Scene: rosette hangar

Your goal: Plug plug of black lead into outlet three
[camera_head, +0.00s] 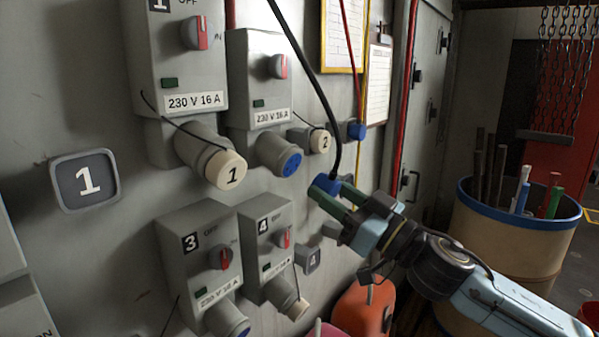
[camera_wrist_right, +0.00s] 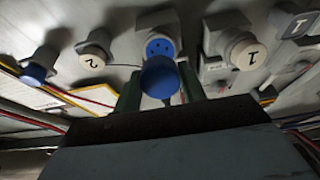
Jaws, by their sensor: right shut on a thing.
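My right gripper (camera_head: 338,198) is shut on the blue plug (camera_head: 323,184) of the black lead (camera_head: 318,85), out from the wall panel. The lead runs up from the plug. In the right wrist view the blue plug (camera_wrist_right: 160,78) sits between the green fingers, in front of a blue-faced outlet (camera_wrist_right: 160,47); they look apart. Outlet three's grey box (camera_head: 186,262) is at lower left in the head view. Its socket (camera_head: 226,317) points down to the right, cut by the bottom edge, with a little blue at its face. My left gripper is out of view.
Outlet one's white cap (camera_head: 227,170) is on. The upper right box has an open blue socket (camera_head: 289,162); cap 2 (camera_head: 320,141) sits beside it, with another blue plug (camera_head: 357,131) nearby. Outlet four's box (camera_head: 262,250) stands close right of three. A barrel (camera_head: 515,235) stands at right.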

